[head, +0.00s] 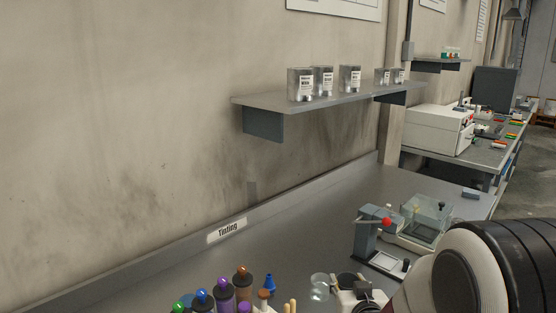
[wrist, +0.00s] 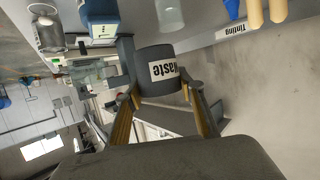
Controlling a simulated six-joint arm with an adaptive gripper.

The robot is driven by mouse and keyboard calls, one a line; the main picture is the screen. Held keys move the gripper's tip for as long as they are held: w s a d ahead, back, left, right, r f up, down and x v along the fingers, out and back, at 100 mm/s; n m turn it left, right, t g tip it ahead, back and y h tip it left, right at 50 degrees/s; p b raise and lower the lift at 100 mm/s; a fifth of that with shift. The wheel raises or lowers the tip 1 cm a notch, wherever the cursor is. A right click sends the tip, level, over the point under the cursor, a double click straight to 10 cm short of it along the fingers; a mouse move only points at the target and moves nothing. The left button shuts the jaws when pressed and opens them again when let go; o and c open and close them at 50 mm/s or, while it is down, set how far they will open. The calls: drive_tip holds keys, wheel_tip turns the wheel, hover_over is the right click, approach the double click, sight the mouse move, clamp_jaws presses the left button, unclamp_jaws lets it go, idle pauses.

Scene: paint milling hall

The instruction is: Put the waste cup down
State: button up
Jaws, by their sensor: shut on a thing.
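The waste cup (wrist: 155,62) is a dark grey cup with a white label reading "waste". In the wrist view it sits between the two fingers of my gripper (wrist: 161,92), which is shut on it. In the head view the cup's dark round top (head: 346,279) shows near the bottom edge, right of a clear glass (head: 319,288). My gripper (head: 360,295) is partly cut off there by the frame edge. The cup's base is hidden in the head view, so I cannot tell whether it touches the grey bench (head: 300,235).
A press with a red knob (head: 365,237) and a clear-sided balance (head: 426,222) stand behind the cup. The bench's middle is clear. A shelf with tins (head: 270,101) hangs above.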

drive_tip(key=shift+f, duration=0.1)
idle(0.6)
drive_tip(key=shift+d+f, duration=0.25)
drive_tip(key=shift+f, duration=0.25)
drive_tip(key=shift+w+f, duration=0.15)
drive_tip(key=shift+f, duration=0.2)
drive_tip(key=w+a+f+n+g+y, duration=0.1)
drive_tip(key=w+a+n+y, duration=0.2)
drive_tip(key=a, duration=0.2)
drive_tip(key=w+a+f+n+g+y, duration=0.1)
drive_tip(key=w+a+f+n+y, duration=0.1)
drive_tip(key=a, duration=0.4)
drive_tip(key=w+n+y, duration=0.1)
drive_tip(key=y, duration=0.1)
drive_tip(key=shift+w+a+f+n+y, duration=0.2)
drive_tip(key=shift+w+n+y, duration=0.1)
drive_tip(key=shift+w, duration=0.05)
drive_tip(key=shift+f, duration=0.25)
drive_tip(key=shift+f, duration=3.15)
drive_tip(key=shift+f, duration=0.65)
